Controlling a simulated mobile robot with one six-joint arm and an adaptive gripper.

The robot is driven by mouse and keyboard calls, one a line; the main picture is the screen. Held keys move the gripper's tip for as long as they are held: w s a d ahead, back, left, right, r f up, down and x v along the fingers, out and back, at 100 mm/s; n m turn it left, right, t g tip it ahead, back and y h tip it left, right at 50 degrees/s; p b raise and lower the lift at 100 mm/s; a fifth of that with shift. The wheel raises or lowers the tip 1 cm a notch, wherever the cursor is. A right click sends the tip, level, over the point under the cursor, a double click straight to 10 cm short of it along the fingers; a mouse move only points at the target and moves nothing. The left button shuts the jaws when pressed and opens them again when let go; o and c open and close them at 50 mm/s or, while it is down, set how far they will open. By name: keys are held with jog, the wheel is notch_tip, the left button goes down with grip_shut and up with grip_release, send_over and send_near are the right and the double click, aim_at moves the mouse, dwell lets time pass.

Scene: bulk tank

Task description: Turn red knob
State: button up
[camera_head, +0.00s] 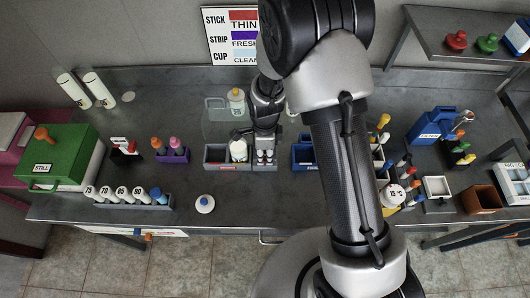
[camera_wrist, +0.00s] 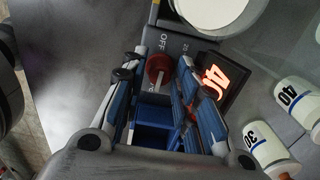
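A red knob (camera_wrist: 158,68) shows in the wrist view on a dark unit marked OFF, with a glowing orange 40 display (camera_wrist: 213,76) beside it. My gripper (camera_wrist: 157,60) has its two blue-grey fingers apart, one to the left and one to the right of the knob. A gap seems to show on both sides, but I cannot tell whether either finger touches it. In the head view my gripper (camera_head: 256,128) hangs over the middle of the bench, and I cannot make out this knob there.
White cylinders marked 40 (camera_wrist: 296,98) and 30 (camera_wrist: 264,143) lie right of the gripper in the wrist view. A green case (camera_head: 62,158) stands at the bench's left. Colored knobs, red one first (camera_head: 456,40), sit on the upper right shelf. The bench front near a white round item (camera_head: 205,204) is fairly clear.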

jog(key=shift+c, duration=0.6)
grip_shut()
